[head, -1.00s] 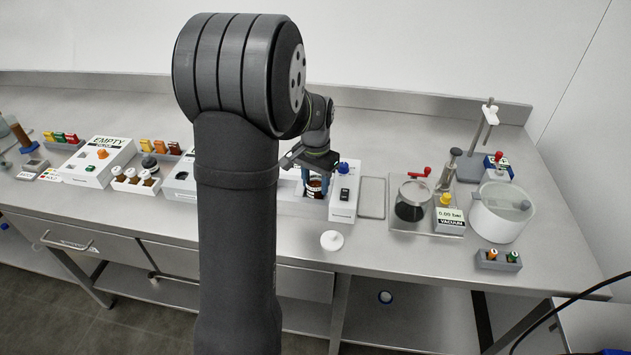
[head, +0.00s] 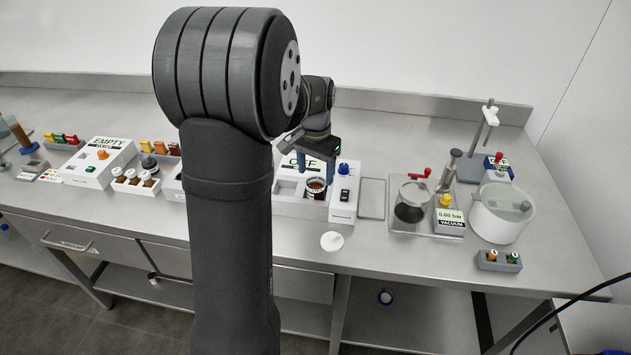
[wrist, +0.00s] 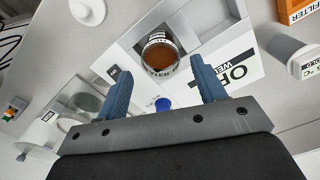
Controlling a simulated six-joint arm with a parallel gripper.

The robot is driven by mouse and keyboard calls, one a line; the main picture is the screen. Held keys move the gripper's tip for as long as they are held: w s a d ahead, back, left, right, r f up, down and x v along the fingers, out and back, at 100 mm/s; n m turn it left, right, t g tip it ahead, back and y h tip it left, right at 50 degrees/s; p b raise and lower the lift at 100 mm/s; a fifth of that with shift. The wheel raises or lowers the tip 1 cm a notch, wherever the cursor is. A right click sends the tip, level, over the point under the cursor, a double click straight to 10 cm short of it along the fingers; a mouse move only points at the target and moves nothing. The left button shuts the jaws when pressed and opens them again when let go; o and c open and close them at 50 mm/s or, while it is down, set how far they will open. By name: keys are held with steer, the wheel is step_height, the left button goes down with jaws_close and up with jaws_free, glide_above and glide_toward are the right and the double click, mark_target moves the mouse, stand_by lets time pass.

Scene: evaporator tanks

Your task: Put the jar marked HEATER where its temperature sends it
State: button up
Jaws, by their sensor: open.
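An open jar of brown contents (head: 316,187) stands in a recess of the white block (head: 343,207). In the wrist view the jar (wrist: 160,56) is seen from above, with a partly legible label that seems to read HEATER. My gripper (head: 315,170) is open and empty above the jar, its blue fingers apart. In the wrist view the gripper's fingers (wrist: 158,84) lie to either side of the jar's line, not touching it. A white round lid (head: 332,241) lies on the bench in front of the block. Part of the block is hidden behind my arm.
A blue knob (head: 343,169) rises from the block. An EMPTY-marked box (head: 98,163) and several small jars (head: 135,180) stand left.

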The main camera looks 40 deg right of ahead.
step_height(320, 180, up, 7)
steer(key=shift+r, duration=0.2)
stand_by(0.3)
step_height(320, 180, down, 13)
steer(key=shift+r, duration=0.2)
stand_by(0.3)
steer(key=o, duration=0.8)
steer(key=shift+f, duration=0.1)
step_height(320, 180, up, 17)
steer(key=n, duration=0.5)
glide_toward(315, 185)
steer(key=shift+s+a+f, duration=0.15)
steer(key=shift+s+a, duration=0.1)
steer(key=shift+s, duration=0.25)
steer(key=shift+s+a+f, duration=0.15)
steer(key=shift+s+a, duration=0.1)
steer(key=shift+s, duration=0.2)
steer(key=shift+r, duration=0.1)
